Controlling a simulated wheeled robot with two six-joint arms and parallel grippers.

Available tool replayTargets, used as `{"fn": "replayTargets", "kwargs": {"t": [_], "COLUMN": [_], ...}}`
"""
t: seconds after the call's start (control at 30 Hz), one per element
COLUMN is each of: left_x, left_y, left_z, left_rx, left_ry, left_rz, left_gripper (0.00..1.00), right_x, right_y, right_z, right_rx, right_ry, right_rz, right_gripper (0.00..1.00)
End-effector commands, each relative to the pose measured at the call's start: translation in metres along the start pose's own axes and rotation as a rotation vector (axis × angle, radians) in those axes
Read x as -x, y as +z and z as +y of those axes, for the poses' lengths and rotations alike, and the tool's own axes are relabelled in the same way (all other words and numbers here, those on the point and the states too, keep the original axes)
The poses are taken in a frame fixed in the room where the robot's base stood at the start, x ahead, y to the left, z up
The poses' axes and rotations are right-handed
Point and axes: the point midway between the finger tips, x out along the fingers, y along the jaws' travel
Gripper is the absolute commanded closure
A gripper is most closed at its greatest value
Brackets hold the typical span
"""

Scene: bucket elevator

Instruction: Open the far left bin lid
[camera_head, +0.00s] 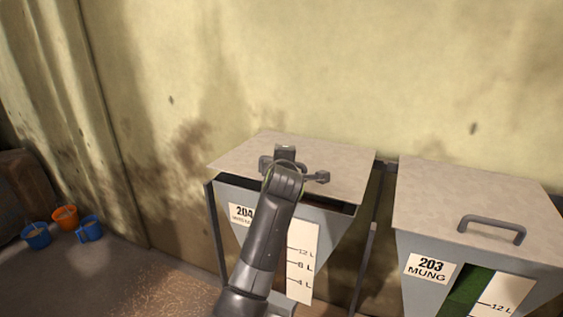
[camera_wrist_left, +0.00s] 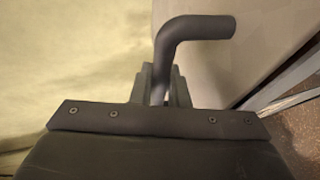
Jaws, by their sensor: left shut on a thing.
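The far left bin, labelled 204 (camera_head: 243,213), stands against the wall with a pale flat lid (camera_head: 345,165). A dark gap shows under the lid's front edge, so the lid looks slightly raised. My left gripper (camera_wrist_left: 163,88) is shut on the lid's grey bar handle (camera_wrist_left: 198,27). In the head view my left arm comes up over the bin's front and hides most of the handle and part of the label area. My right gripper is not in view.
Bin 203 MUNG (camera_head: 432,266) stands to the right, its lid (camera_head: 440,195) closed with a free handle (camera_head: 492,226). A narrow gap with a metal post separates the bins. Blue and orange buckets (camera_head: 66,218) sit on the floor at the left. A plain wall (camera_head: 330,70) rises behind.

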Motion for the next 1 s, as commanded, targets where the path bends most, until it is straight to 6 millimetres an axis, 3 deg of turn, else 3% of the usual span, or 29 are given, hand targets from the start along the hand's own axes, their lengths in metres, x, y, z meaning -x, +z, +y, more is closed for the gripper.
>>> {"fn": "replayTargets", "kwargs": {"t": [0.03, 0.4, 1.0], "left_x": [0.004, 0.0, -0.019], "left_y": [-0.002, -0.001, 0.007], "left_z": [0.021, 0.08, 0.146], "left_rx": [-0.01, -0.079, -0.148], "left_ry": [-0.012, -0.176, -0.351], "left_rz": [0.003, 0.003, 0.003], "left_gripper": [1.0, 1.0, 1.0], "right_x": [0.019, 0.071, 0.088], "right_y": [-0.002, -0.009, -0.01], "right_z": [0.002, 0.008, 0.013], "right_rx": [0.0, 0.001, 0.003], "right_ry": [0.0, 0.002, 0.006], "right_rz": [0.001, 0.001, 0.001], "right_gripper": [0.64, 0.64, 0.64]}}
